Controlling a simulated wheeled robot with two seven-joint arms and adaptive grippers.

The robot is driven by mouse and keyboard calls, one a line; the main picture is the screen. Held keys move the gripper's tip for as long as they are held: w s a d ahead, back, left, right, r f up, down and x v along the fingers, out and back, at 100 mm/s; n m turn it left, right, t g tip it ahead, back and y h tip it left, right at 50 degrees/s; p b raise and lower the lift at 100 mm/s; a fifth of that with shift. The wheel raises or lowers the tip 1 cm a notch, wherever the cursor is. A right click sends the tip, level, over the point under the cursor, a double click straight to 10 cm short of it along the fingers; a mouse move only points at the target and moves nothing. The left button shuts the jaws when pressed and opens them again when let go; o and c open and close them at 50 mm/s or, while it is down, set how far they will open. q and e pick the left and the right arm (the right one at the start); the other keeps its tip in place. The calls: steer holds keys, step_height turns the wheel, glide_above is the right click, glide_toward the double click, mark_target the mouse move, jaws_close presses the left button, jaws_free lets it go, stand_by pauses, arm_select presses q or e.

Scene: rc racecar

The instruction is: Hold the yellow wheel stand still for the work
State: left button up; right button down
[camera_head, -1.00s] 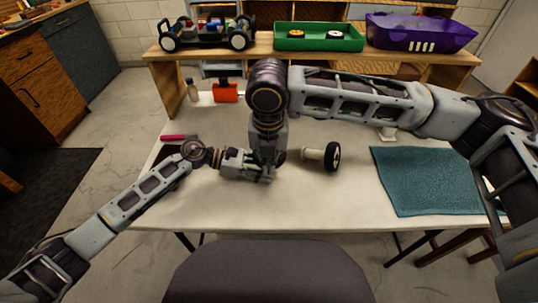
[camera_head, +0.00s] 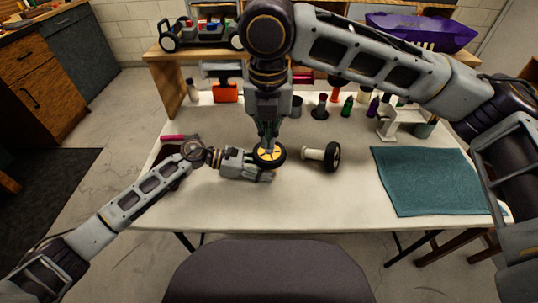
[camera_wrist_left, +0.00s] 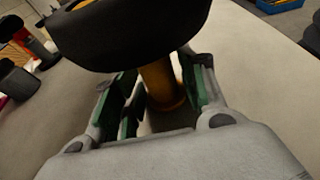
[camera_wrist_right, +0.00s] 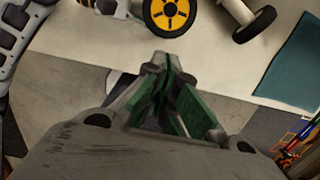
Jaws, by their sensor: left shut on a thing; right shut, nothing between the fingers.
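The yellow wheel stand is a yellow post (camera_wrist_left: 163,85) with a black-tired wheel on top; the wheel's yellow hub (camera_head: 269,155) faces up in the head view. It also shows in the right wrist view (camera_wrist_right: 170,13). My left gripper (camera_head: 263,172) is shut around the post, below the wheel, with green pads on both sides of it. My right gripper (camera_wrist_right: 166,62) is shut and empty. In the head view it (camera_head: 267,142) points down above the wheel, seemingly apart from it.
A white stand with a black wheel (camera_head: 333,156) lies just right of the yellow one. A teal mat (camera_head: 430,180) covers the right of the table. Several bottles, an orange box (camera_head: 225,92) and a white holder (camera_head: 390,125) stand behind. The front of the table is clear.

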steer(key=shift+s+r, duration=0.1)
steer(key=shift+r, duration=0.75)
arm_select(q)
steer(key=o, duration=1.1)
steer(key=shift+c, duration=0.2)
steer(key=shift+v, duration=6)
steer(key=shift+r, duration=0.15)
arm_select(e)
steer(key=shift+r, duration=0.15)
arm_select(q)
step_height(320, 180, up, 9)
steer(key=p, duration=0.9)
arm_select(e)
step_height(320, 180, up, 9)
